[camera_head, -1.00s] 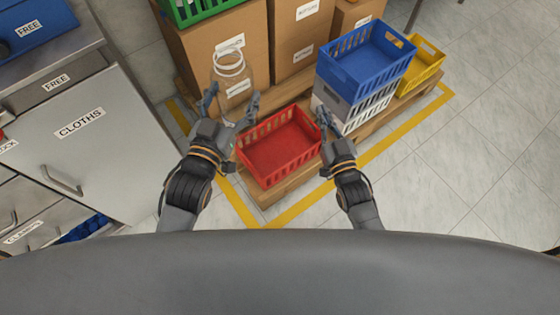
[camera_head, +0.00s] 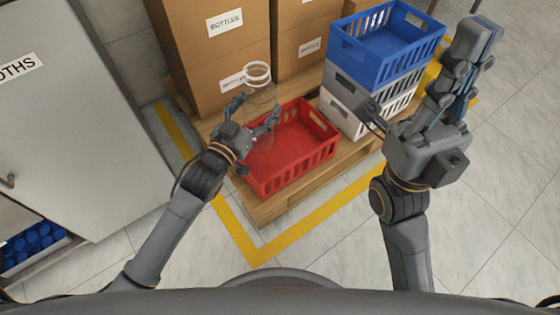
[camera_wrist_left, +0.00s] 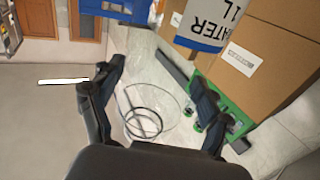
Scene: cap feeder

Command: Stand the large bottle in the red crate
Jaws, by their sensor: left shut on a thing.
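The large bottle (camera_head: 257,74) is clear, with white rings at its top. My left gripper (camera_head: 252,112) is shut on it, with fingers on both sides of its body. In the left wrist view the clear bottle (camera_wrist_left: 150,105) shows between the fingers. The red crate (camera_head: 312,160) stands on the pallet. The bottle overlaps its left back part in the head view. The bottle's base is hard to make out; I cannot tell whether it touches the crate. My right gripper (camera_head: 420,70) is open and empty, raised at the right.
A blue crate (camera_head: 385,45) is stacked on grey and white crates right of the red crate. Cardboard boxes (camera_head: 215,55) stand behind. A grey cabinet (camera_head: 75,120) is at the left. Yellow tape (camera_head: 245,240) edges the wooden pallet (camera_head: 275,208). The floor in front is clear.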

